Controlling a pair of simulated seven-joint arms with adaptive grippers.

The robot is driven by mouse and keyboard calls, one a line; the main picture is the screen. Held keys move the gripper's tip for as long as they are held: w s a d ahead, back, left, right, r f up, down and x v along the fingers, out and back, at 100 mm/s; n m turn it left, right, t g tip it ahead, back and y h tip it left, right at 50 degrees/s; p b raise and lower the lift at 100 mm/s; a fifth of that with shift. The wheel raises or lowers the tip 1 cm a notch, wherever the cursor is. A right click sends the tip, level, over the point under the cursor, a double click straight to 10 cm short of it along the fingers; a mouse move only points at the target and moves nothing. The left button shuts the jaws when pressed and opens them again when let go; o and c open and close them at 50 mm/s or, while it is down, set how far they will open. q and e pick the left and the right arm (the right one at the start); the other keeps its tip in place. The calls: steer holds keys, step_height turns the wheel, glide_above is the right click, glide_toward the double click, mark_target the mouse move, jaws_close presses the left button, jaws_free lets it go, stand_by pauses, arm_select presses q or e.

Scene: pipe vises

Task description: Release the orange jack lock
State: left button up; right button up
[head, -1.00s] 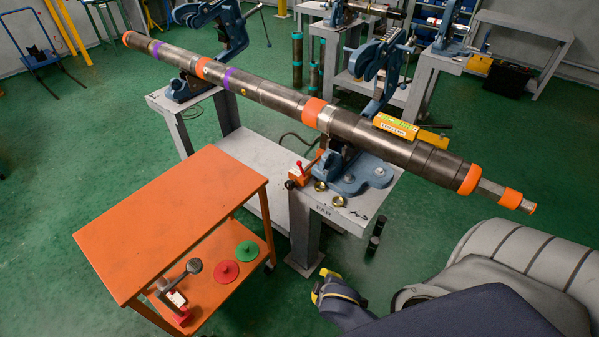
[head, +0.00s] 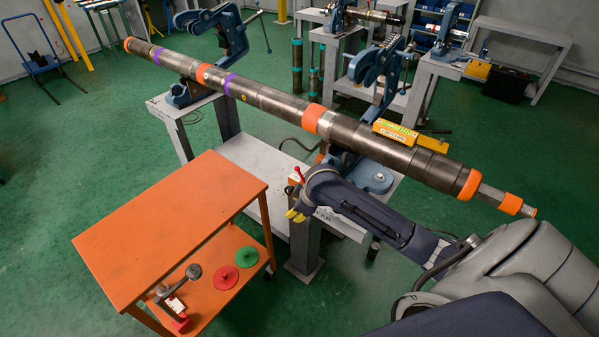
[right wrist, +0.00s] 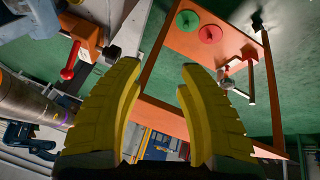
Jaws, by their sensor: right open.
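The orange jack lock (right wrist: 85,28) is at the upper left of the right wrist view, with a red-knobbed lever (right wrist: 67,73) on it. In the head view the lever's red handle (head: 298,171) shows at the near end of the vise stand, and my right arm covers most of the lock. My right gripper (head: 296,215) hangs just in front of the lock, with yellow fingertips. In the right wrist view the fingers (right wrist: 158,72) are apart with nothing between them, and the lock lies outside them, to the left. My left gripper is not in view.
A long steel pipe (head: 262,98) with orange and purple bands lies across two blue vises (head: 379,68). An orange cart (head: 170,225) stands to the left, with red and green discs (head: 224,277) on its lower shelf.

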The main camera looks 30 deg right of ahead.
steer(key=w+d+r+m, duration=0.1)
steer(key=w+d+r, duration=0.5)
steer(key=d+r, duration=0.1)
steer(key=m+g+y, duration=0.1)
steer(key=m, duration=0.1)
glide_toward(299, 171)
steer(key=x, duration=1)
steer(key=shift+d+f, duration=0.1)
steer(key=shift+o, duration=0.2)
jaws_close()
